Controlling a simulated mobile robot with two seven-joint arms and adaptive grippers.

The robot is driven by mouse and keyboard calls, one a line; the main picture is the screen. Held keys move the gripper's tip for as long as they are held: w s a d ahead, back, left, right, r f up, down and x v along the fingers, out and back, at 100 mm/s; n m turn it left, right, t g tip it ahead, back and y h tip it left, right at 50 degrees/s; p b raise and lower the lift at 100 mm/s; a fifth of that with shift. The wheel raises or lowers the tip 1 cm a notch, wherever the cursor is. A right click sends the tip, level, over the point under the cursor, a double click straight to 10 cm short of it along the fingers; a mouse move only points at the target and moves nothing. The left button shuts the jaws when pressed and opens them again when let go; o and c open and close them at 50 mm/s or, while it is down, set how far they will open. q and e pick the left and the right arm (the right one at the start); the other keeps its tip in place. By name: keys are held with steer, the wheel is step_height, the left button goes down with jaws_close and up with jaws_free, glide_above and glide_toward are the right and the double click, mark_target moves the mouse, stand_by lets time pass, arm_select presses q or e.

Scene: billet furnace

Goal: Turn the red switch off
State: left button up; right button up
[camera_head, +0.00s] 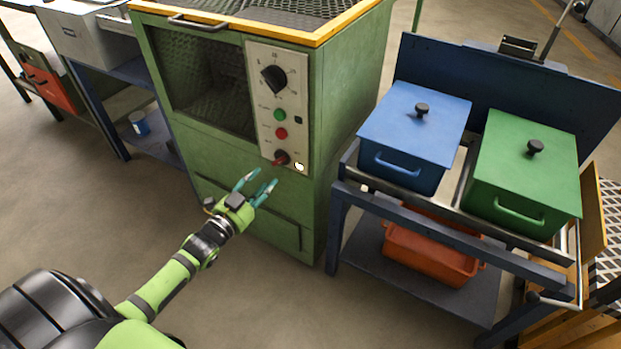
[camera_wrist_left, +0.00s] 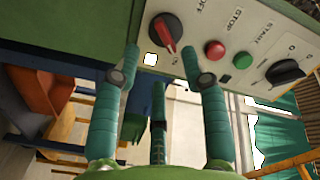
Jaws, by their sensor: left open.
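The red switch (camera_head: 281,158) is a rotary knob with a dark round base and a red handle, low on the grey control panel (camera_head: 262,97) of the green furnace. In the left wrist view the red switch (camera_wrist_left: 167,32) shows large, its red handle pointing down and slightly right. The word OFF (camera_wrist_left: 200,7) is printed up and to its right. My left gripper (camera_head: 259,181) is open and empty, below and left of the switch in the head view. In the wrist view its fingertips (camera_wrist_left: 160,52) stand either side of the handle, seemingly short of it. My right gripper is out of view.
A white lit lamp (camera_head: 299,166) sits beside the switch. Red (camera_head: 281,133) and green (camera_head: 279,115) buttons and a black dial (camera_head: 273,79) are above it. A blue cart (camera_head: 335,205) with blue (camera_head: 413,125) and green (camera_head: 525,165) lidded boxes stands close on the right.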

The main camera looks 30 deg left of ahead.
mark_target(277, 165)
arm_select(q)
steer(key=shift+w+d+r+b, duration=0.1)
steer(key=shift+w+b, duration=0.25)
steer(key=shift+w, duration=1.4)
steer(key=shift+w+d+r+b, duration=0.1)
steer(key=shift+w+b, duration=0.25)
steer(key=shift+w, duration=1.4)
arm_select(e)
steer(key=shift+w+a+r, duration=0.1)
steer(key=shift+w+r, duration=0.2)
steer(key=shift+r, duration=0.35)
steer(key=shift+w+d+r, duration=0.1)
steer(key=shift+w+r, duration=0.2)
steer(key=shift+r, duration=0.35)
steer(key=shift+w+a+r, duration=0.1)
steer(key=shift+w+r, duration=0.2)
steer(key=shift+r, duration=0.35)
arm_select(q)
jaws_close()
